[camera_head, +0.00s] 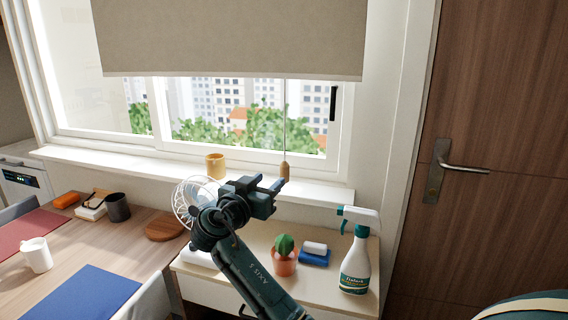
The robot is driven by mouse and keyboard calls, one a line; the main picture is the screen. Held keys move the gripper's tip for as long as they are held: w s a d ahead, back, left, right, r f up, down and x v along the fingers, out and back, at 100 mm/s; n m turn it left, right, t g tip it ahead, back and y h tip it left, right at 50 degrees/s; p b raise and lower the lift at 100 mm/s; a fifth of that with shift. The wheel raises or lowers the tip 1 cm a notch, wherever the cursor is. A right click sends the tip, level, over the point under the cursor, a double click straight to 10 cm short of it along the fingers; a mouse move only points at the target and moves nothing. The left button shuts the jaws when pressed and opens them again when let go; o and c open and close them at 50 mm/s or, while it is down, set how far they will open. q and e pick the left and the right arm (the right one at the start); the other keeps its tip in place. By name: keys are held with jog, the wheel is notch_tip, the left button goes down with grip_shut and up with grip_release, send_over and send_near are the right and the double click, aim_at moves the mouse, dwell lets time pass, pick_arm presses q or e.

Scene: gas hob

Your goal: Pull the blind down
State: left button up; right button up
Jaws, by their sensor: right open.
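The beige blind (230,38) covers the upper part of the window, and its straight lower edge hangs above the view of buildings and trees. A thin cord (285,120) hangs below it and ends in a small wooden pull knob (284,170) in front of the window sill. My right gripper (279,183) is open and its fingertips are close below the knob. I cannot tell whether they touch it. My left gripper is not in view.
A yellow cup (215,166) stands on the sill. A small fan (194,200) is behind my right wrist. A cactus pot (284,258), a blue sponge (314,258) and a spray bottle (356,255) stand on the cabinet. A wooden door (500,130) is at right.

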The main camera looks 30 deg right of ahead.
aim_at(283, 169)
jog(key=p+x, duration=0.1)
jog(key=x, duration=0.9)
jog(key=shift+a+r+p, duration=0.1)
jog(key=shift+p, duration=0.2)
grip_shut()
